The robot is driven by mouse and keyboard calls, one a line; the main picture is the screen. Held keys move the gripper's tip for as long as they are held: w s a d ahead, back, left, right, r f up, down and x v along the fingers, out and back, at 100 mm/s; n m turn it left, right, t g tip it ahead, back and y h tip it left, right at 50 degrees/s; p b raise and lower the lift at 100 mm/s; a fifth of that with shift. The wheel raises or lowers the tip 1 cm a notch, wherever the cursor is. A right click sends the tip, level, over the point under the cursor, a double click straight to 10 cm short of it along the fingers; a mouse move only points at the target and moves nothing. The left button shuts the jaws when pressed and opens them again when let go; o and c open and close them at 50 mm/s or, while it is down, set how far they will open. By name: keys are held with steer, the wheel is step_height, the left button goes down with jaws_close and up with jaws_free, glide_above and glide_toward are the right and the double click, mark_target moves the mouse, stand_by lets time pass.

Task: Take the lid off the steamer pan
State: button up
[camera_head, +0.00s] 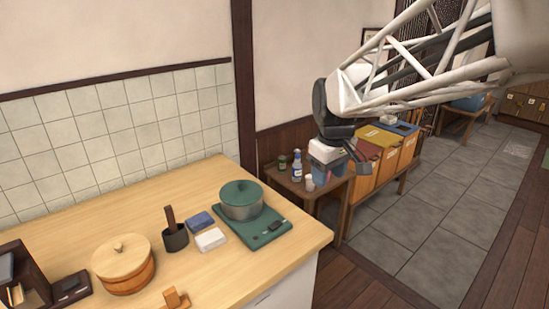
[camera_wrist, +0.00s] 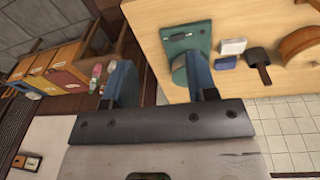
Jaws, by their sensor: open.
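The steamer pan (camera_head: 242,211) is a round grey-green pan on a flat dark green hob (camera_head: 268,233) near the counter's right end. Its green lid (camera_head: 235,191) is on top, with a small knob. In the wrist view the hob (camera_wrist: 186,36) shows at the upper middle, and the pan is partly hidden behind one blue finger. My gripper (camera_wrist: 160,78) is open, with nothing seen between its fingers. In the head view my gripper (camera_head: 352,160) hangs to the right of the pan, apart from it, beyond the counter's right edge.
A blue block (camera_head: 200,220), a white block (camera_head: 211,240) and a dark cup (camera_head: 175,238) with a brown handle stand left of the hob. A lidded wooden tub (camera_head: 124,270) is further left. Bottles (camera_head: 297,167) and bins (camera_head: 385,165) stand behind and below my gripper.

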steer(key=w+a+f+n, duration=0.2)
steer(key=w+a+n, duration=0.1)
steer(key=w+a, duration=0.4)
steer(key=w+a+f+n, duration=0.2)
steer(key=w+a+f, duration=0.1)
steer(key=w+a, duration=0.4)
steer(key=n+g, duration=0.1)
steer(key=n, duration=0.4)
glide_above(240, 184)
step_height(240, 184, down, 7)
steer(key=shift+f, duration=0.15)
steer(key=shift+f, duration=0.1)
steer(key=shift+f, duration=1.2)
steer(key=shift+f, duration=0.1)
steer(key=shift+f, duration=2.5)
steer(key=shift+c, duration=0.4)
jaws_close()
